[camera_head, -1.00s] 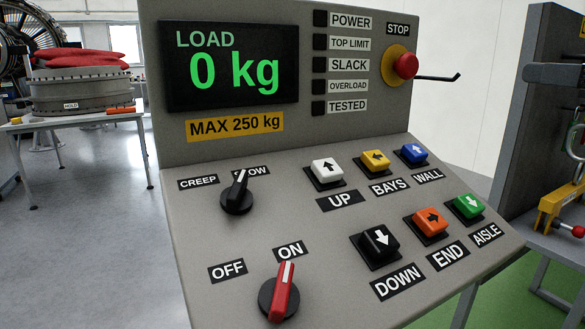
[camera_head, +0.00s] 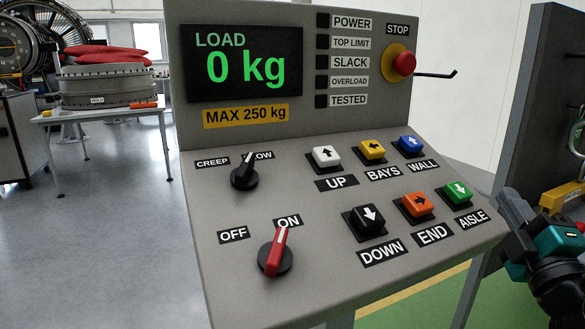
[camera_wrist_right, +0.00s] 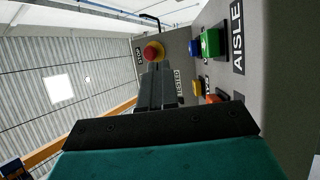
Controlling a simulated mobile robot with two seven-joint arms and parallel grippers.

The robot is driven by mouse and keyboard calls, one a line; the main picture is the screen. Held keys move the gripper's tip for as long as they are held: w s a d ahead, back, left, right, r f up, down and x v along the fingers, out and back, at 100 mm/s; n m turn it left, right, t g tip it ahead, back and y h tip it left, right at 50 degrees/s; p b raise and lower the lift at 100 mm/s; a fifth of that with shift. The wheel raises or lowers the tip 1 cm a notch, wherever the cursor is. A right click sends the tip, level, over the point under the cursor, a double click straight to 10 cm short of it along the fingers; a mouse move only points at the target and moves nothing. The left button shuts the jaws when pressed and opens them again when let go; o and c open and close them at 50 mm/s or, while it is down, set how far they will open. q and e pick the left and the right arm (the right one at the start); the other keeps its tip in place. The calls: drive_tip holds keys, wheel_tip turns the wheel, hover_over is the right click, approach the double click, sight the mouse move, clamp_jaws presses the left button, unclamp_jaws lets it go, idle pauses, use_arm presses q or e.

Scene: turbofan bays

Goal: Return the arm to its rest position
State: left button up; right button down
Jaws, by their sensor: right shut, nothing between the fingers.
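My right gripper (camera_head: 512,222), dark with a teal body, shows at the lower right of the head view, beside the right edge of the grey control panel (camera_head: 330,275). Its fingers are together and empty, apart from the green AISLE button (camera_head: 457,193). In the right wrist view the closed fingers (camera_wrist_right: 158,80) point toward the panel, with the red STOP button (camera_wrist_right: 154,52) beyond them. My left gripper is not in view.
The panel carries several buttons, a black knob (camera_head: 245,172) and a red switch (camera_head: 274,253) turned to ON. The display (camera_head: 245,63) reads 0 kg. A dark frame (camera_head: 530,100) stands right of the panel. Open floor (camera_head: 110,250) lies to the left.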

drive_tip(key=s+a+f+m+g+h, duration=0.15)
drive_tip(key=s+f+m+g, duration=0.4)
drive_tip(key=f, duration=0.65)
drive_tip(key=s+a+f+m+g+h, duration=0.15)
drive_tip(key=s+f+m+g, duration=0.4)
drive_tip(key=f, duration=0.55)
drive_tip(key=s+a+f+m+g+y, duration=0.1)
drive_tip(key=s+a+f+g+y, duration=0.1)
drive_tip(key=s+a+f+g, duration=0.35)
drive_tip(key=s+a+f+m+g+y, duration=0.1)
drive_tip(key=s+a+f+g+y, duration=0.15)
drive_tip(key=s+a, duration=0.5)
use_arm(q)
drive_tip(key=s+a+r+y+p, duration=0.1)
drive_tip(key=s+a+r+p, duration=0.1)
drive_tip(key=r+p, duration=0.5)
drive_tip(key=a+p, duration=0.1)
drive_tip(key=p, duration=0.3)
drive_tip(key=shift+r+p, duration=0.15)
drive_tip(key=shift+p, duration=0.25)
use_arm(e)
drive_tip(key=w+r+t+y, duration=0.2)
drive_tip(key=w+t, duration=0.4)
drive_tip(key=t, duration=0.1)
drive_tip(key=shift+a+t, duration=0.3)
drive_tip(key=shift+a, duration=0.15)
